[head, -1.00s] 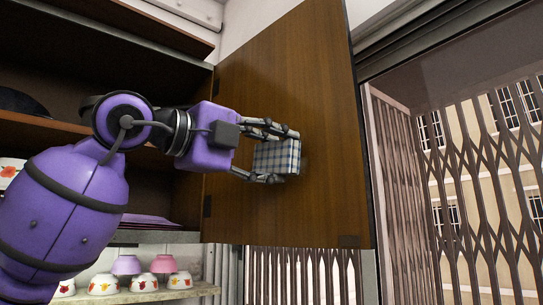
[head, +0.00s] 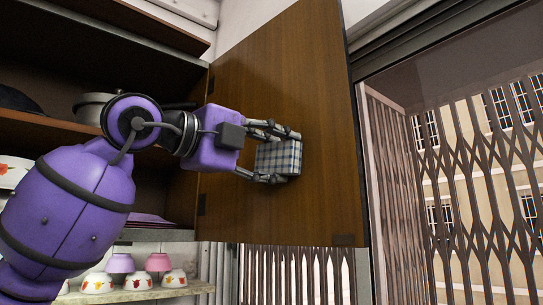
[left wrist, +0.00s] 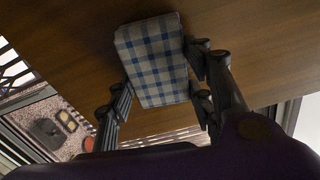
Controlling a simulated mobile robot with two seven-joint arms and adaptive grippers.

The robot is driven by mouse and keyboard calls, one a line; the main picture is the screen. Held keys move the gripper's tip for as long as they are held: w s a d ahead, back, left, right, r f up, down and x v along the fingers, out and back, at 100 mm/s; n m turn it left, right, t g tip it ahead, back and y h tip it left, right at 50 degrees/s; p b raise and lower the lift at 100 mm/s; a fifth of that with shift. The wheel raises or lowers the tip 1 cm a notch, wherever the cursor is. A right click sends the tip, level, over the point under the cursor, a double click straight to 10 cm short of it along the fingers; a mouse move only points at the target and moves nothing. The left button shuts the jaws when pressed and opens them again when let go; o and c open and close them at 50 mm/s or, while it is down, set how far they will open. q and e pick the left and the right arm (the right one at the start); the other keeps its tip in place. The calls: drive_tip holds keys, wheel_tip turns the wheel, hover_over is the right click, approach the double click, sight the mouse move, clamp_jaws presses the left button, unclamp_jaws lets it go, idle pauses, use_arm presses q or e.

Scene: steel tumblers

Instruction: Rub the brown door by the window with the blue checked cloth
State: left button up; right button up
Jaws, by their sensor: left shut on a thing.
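The brown door (head: 310,90) is an open wooden cabinet door beside the window. The blue checked cloth (head: 278,158) is a folded blue and white pad at the middle of the door's face. My left gripper (head: 280,155) is shut on the cloth, with fingers above and below it. In the left wrist view the cloth (left wrist: 155,60) sits between the fingers, against or very close to the door (left wrist: 70,30); I cannot tell if it touches. My right gripper is not in view.
The open cabinet (head: 100,50) is at the left, with a grey pot (head: 90,105) on its shelf. Several bowls (head: 135,281) stand on a lower ledge. A folding metal window grille (head: 480,190) is at the right. The door's right part is clear.

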sight(293, 140)
use_arm(q)
drive_tip(key=shift+d, duration=0.1)
drive_tip(key=shift+s+d, duration=1.35)
drive_tip(key=shift+s, duration=0.1)
drive_tip(key=shift+w, duration=0.1)
drive_tip(key=shift+w+a, duration=1.35)
drive_tip(key=shift+w, duration=0.15)
drive_tip(key=shift+a+r, duration=0.1)
drive_tip(key=shift+r, duration=1)
drive_tip(key=shift+s+d, duration=1.5)
drive_tip(key=shift+d, duration=0.05)
drive_tip(key=shift+w+a, duration=1.45)
drive_tip(key=shift+a, duration=0.1)
